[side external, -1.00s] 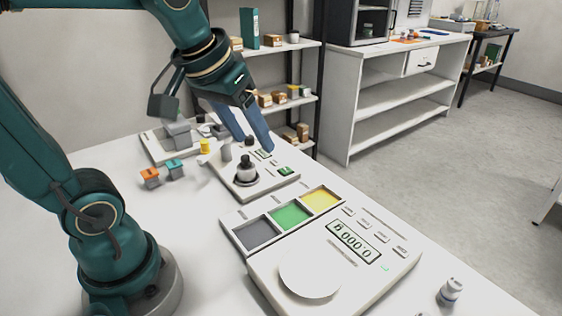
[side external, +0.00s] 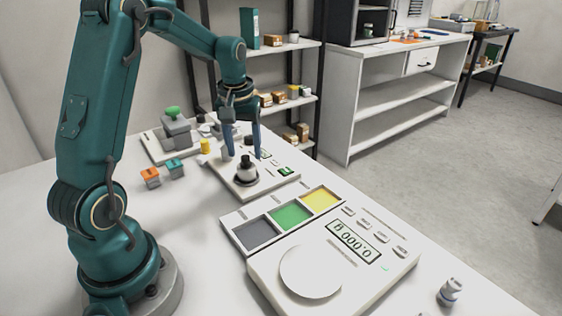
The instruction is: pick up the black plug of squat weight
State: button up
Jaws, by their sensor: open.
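A black plug (side external: 246,161) stands upright on a pale round piece with a dark ring around its foot, at the near end of a white panel. A second black piece (side external: 249,141) stands farther back on that panel, partly behind a finger. My gripper (side external: 243,148) points down over the panel with its two blue fingers apart. Its fingertips are around or just behind the near black plug; I cannot tell the exact depth. Nothing shows between the fingers as held. Which black piece belongs to the squat weight is not clear from this view.
The white panel (side external: 268,181) also carries a grey cylinder and a green button. A three-colour tray (side external: 245,213) and a scale (side external: 262,281) are in front. Orange (side external: 150,177) and teal (side external: 175,168) blocks stand left.

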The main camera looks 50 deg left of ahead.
jog(key=shift+f, duration=0.65)
grip_shut()
